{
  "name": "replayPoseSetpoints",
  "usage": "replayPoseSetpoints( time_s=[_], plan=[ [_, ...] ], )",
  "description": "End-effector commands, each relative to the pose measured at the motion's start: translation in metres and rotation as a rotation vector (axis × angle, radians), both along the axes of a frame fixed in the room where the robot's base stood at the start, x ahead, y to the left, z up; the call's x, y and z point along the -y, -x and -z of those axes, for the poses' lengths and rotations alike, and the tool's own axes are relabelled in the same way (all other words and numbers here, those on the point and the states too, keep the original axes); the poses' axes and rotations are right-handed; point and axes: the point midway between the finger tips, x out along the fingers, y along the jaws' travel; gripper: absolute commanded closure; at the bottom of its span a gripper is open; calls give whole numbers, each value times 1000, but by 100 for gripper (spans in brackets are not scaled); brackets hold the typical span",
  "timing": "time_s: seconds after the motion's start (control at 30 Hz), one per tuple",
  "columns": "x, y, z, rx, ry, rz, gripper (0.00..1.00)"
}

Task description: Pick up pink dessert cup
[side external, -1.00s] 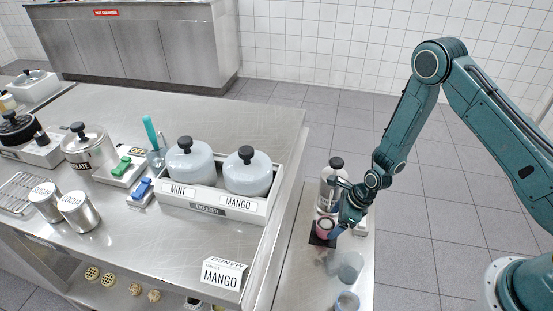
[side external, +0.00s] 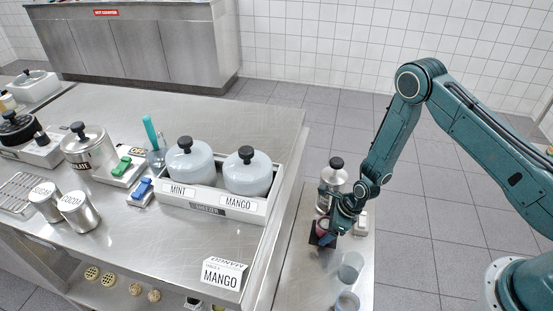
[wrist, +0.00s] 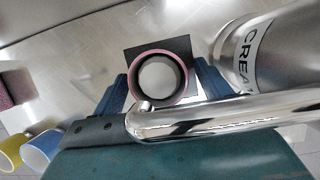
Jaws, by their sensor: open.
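The pink dessert cup (wrist: 158,76) stands on a dark square pad (wrist: 133,60), seen from above in the wrist view with its pink rim and pale inside. My gripper (wrist: 162,88) is open, with one blue finger on either side of the cup. I cannot tell whether the fingers touch it. In the side external view the cup (side external: 324,226) is partly hidden by my gripper (side external: 331,231), which is low over the narrow steel counter.
A steel canister marked CREA (wrist: 275,50) stands close on the right, and a chrome tube (wrist: 220,118) crosses below the cup in the wrist view. Yellow (wrist: 12,150) and blue (wrist: 42,148) cups are at lower left. The large counter (side external: 150,245) lies to the left.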

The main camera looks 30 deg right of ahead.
Motion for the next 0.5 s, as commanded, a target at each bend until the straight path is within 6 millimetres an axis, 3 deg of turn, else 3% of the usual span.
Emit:
replayPoseSetpoints(
  time_s=[0.07, 0.3, 0.5],
  plan=[
    [0, 0, 0, 0, 0, 0, 28],
    [0, 0, 0, 0, 0, 0, 74],
    [0, 0, 0, 1, -1, 0, 74]
  ],
)
